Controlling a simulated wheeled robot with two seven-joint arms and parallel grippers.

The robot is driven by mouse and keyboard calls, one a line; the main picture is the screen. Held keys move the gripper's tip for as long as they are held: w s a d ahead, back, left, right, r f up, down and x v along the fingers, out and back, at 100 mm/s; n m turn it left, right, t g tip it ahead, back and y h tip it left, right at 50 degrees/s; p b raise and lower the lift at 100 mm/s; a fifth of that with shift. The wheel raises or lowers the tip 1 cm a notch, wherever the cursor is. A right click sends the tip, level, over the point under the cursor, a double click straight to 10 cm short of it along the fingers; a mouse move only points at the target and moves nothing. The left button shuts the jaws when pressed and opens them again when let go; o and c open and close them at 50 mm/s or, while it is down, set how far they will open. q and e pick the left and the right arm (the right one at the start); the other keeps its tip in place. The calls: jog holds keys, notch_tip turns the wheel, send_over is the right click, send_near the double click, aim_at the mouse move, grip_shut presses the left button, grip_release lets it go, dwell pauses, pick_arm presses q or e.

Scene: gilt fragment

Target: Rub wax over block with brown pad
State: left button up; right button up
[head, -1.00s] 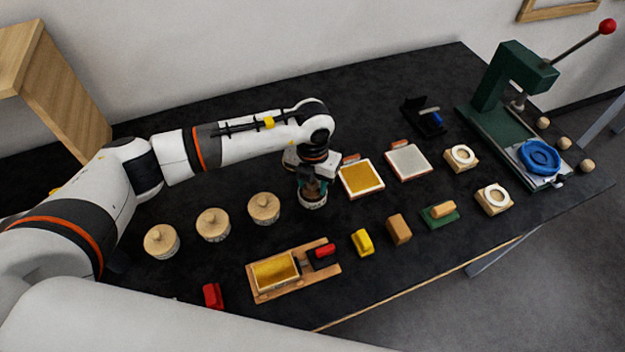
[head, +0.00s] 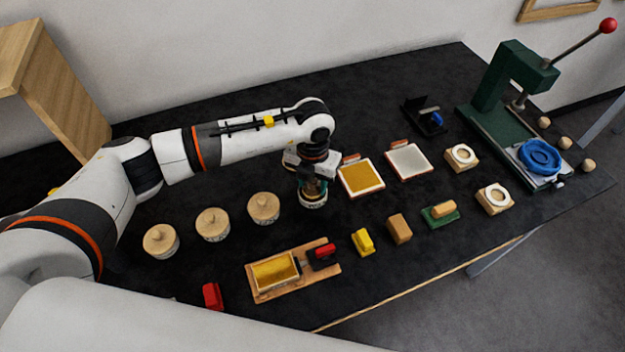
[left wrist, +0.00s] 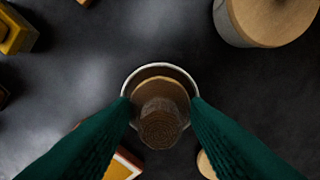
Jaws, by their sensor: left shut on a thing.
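My left gripper (head: 313,188) points down at a jar (head: 313,203) right of the row of lidded jars. In the left wrist view the gripper (left wrist: 160,108) is shut on a brown round knob-like piece (left wrist: 160,126) over the pale-rimmed jar; a tan disc shows within the rim. I cannot tell how far the piece is raised. The brown pad (head: 398,229) lies free on the table. A wooden board (head: 312,279) at the front carries a yellow-topped block (head: 274,271) and a red-handled piece (head: 323,250). My right gripper is not in view.
Lidded jars (head: 212,224) stand to the left. A yellow pad (head: 362,242), red pad (head: 212,296) and green pad (head: 440,217) lie near the front. Gold (head: 361,177) and white (head: 408,161) trays sit right of my gripper. A green press (head: 500,110) stands at far right.

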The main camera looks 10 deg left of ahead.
aim_at(307, 188)
pick_arm(q)
jog(key=shift+s, duration=0.1)
jog(key=shift+r+p, duration=2.1)
jog(key=shift+r, duration=1.4)
jog(key=m, duration=0.2)
jog(key=a+m, duration=0.1)
jog(key=shift+s+r+m+b, duration=0.3)
jog(key=shift+s+b, duration=0.05)
jog(key=shift+b, duration=0.05)
jog(key=s+a+r+m+b, duration=0.1)
jog(key=s+a+m, duration=0.3)
jog(key=m, duration=1.1)
jog(key=s+a+r+m+b, duration=0.2)
jog(key=s+m, duration=0.6)
jog(key=m, duration=0.7)
jog(key=shift+a+r+b, duration=0.3)
jog(key=shift+a+r, duration=0.55)
